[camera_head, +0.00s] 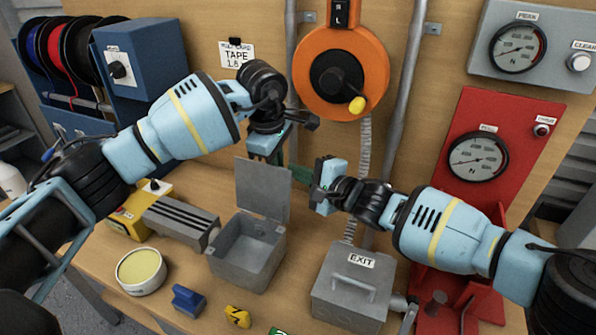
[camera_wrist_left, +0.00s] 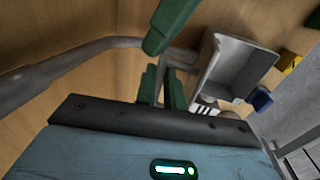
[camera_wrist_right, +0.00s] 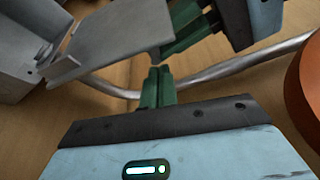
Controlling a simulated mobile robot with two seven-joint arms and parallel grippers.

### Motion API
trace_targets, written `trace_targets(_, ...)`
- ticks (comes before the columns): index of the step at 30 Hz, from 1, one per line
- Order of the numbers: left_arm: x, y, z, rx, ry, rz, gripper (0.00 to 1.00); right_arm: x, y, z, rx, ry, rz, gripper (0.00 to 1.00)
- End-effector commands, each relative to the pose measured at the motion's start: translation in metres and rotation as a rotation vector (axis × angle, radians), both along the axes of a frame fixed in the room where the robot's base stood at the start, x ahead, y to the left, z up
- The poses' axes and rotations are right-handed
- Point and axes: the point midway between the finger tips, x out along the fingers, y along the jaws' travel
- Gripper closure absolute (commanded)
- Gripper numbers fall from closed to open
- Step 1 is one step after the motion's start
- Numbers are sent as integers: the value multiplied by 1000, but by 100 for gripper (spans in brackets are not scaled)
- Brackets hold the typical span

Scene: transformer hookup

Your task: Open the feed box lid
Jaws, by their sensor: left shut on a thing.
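The grey feed box (camera_head: 238,262) stands on the bench with its hollow inside showing. Its lid (camera_head: 262,192) stands raised, close to upright, at the back of the box. My left gripper (camera_head: 279,156) is at the lid's upper edge and is shut on the lid. In the right wrist view, its green fingers (camera_wrist_right: 188,28) meet the edge of the lid (camera_wrist_right: 120,38). My right gripper (camera_head: 299,174) is just right of the lid, its fingers together with nothing seen between them. In the left wrist view, the box (camera_wrist_left: 232,65) lies beyond the left fingers (camera_wrist_left: 160,85).
A grey EXIT box (camera_head: 352,285) stands to the right, with a red gauge panel (camera_head: 520,145) beyond. An orange reel (camera_head: 342,75) hangs on the back board. A yellow-topped tin (camera_head: 140,268), blue block (camera_head: 188,300) and yellow piece (camera_head: 237,316) lie in front.

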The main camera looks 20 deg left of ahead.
Motion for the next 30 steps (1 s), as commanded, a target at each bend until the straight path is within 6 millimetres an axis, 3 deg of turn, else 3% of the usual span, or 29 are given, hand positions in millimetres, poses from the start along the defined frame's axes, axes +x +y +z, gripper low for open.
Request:
trace_targets(1,6,2,8,-4,-29,8,100,-11,11,6,16,-4,30,100)
trace_targets(4,6,2,8,-4,-29,8,100,-11,12,7,16,-5,32,100)
trace_targets(5,6,2,8,-4,-29,8,88,-12,12,7,16,-5,32,100)
trace_targets(10,5,1,7,-4,-26,7,67,-12,12,6,17,-4,31,100)
trace_targets(24,3,0,2,-2,-14,3,67,-10,10,4,13,-1,26,100)
trace_targets(30,0,0,16,-2,-16,3,67,-9,9,3,11,-1,24,100)
